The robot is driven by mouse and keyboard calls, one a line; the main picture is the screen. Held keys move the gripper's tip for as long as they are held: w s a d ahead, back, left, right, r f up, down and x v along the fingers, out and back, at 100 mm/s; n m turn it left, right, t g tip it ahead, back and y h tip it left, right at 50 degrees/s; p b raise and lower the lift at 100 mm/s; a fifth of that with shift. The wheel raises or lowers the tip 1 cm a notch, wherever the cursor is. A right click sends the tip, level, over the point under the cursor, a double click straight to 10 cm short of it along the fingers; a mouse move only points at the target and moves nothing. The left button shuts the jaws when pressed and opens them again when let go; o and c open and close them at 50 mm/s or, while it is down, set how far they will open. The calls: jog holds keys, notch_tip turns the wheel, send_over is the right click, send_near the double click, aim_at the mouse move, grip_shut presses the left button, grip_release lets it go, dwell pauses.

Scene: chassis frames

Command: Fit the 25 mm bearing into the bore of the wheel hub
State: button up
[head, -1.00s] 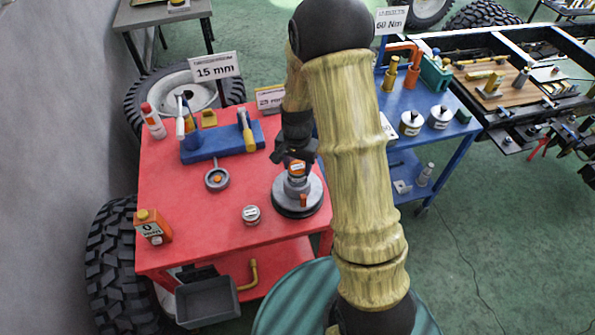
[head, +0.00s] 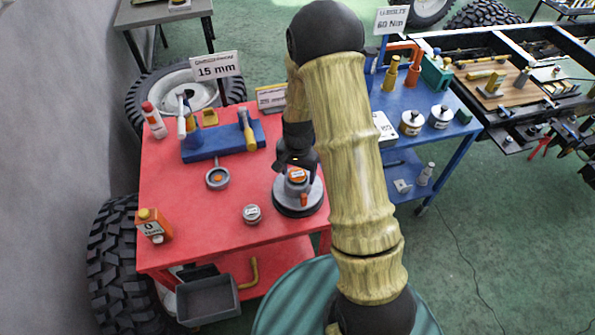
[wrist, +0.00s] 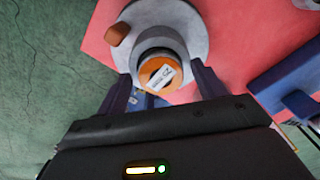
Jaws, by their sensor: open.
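The wheel hub (head: 284,206) is a grey flanged disc on a dark round base at the right front of the red cart. A short orange peg stands on its flange. An orange-faced round piece with a white tag, which looks like the bearing (head: 297,175), is at the top of the hub's grey collar. In the wrist view the bearing (wrist: 152,68) lies between the fingers; its tag is too small to read surely. I cannot tell how deep it sits. My gripper (wrist: 163,88) is open, one finger on each side, above the hub (wrist: 195,25).
A small grey labelled cylinder (head: 252,214) and a grey ring with an orange middle (head: 217,178) lie to the left on the red cart (head: 190,235). A blue tool holder (head: 223,146) stands behind. The cart's front middle is clear.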

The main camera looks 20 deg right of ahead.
aim_at(299, 176)
jog(key=shift+r, duration=0.1)
notch_tip(299, 176, up, 12)
jog(key=b, duration=0.1)
dwell(0.4)
dwell(0.5)
jog(key=s+r+n+t, duration=0.2)
jog(key=s+r+n, duration=0.2)
jog(key=s, duration=1)
jog(key=n, duration=0.3)
jog(key=shift+s+n+t, duration=0.2)
jog(key=shift+n+t, duration=0.1)
jog(key=shift+n, duration=0.1)
jog(key=shift+r, duration=0.1)
